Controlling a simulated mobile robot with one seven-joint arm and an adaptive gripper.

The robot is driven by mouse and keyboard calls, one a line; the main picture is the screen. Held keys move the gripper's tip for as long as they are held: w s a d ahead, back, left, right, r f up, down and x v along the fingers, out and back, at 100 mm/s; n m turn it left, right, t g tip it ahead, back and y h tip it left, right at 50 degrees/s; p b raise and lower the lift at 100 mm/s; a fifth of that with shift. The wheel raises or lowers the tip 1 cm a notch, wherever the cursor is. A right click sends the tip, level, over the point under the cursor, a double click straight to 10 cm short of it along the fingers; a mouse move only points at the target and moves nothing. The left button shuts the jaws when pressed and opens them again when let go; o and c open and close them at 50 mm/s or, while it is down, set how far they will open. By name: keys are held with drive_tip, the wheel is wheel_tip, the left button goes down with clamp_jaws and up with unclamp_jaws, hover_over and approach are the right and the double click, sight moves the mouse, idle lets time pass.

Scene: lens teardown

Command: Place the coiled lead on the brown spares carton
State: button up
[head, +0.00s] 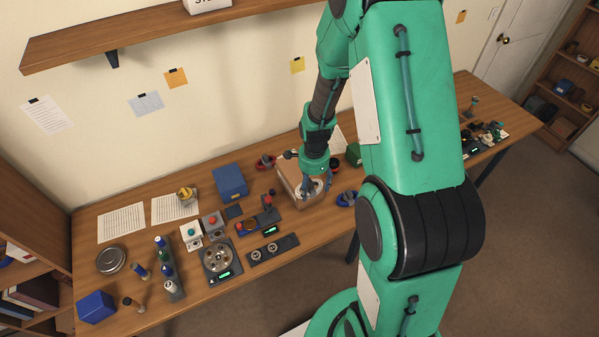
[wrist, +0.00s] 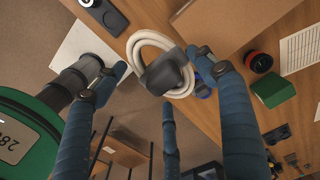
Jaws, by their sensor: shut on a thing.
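The coiled lead, a cream coil (wrist: 147,42) with a dark grey block (wrist: 167,72) on it, sits between my blue fingers in the wrist view. In the head view, the pale coil (head: 312,190) shows partly at my fingertips. My gripper (head: 314,188) is shut on the lead; it also shows in the wrist view (wrist: 162,68). The brown spares carton (head: 291,179) stands on the bench under and beside my gripper. In the wrist view the carton (wrist: 225,22) fills the upper middle, next to the coil. I cannot tell whether the lead touches the carton.
A blue item (head: 346,198) and a green block (head: 354,154) lie right of the carton. A small stand (head: 268,203), a blue box (head: 230,182) and a dark strip (head: 272,250) crowd the left side.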

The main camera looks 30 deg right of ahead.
drive_tip(key=shift+s+f, duration=0.15)
drive_tip(key=shift+f, duration=1.25)
drive_tip(key=p, duration=0.2)
approach(300, 180)
drive_tip(key=w+d+f, duration=0.2)
drive_tip(key=w, duration=0.1)
drive_tip(key=shift+d, duration=0.25)
drive_tip(key=shift+f, duration=0.15)
drive_tip(key=shift+f+p, duration=0.5)
drive_tip(key=shift+f, duration=1.15)
